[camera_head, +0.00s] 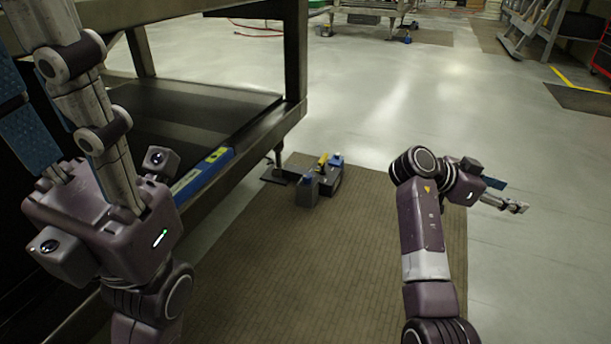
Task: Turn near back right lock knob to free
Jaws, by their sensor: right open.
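No lock knob and no turret plate can be made out in the head view. My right gripper (506,196) is at the right, past the edge of the brown mat, over bare floor. Its fingers are apart with nothing between them. My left gripper (62,120) is large and close at the left edge, in front of the dark metal bench. Its fingers run up towards the top left corner and their ends are cut off or hidden, so its opening cannot be judged.
A dark metal bench frame (297,60) with a lower shelf (180,108) stands at the left. A blue level (203,172) lies along its edge. Open grey floor (440,90) lies beyond.

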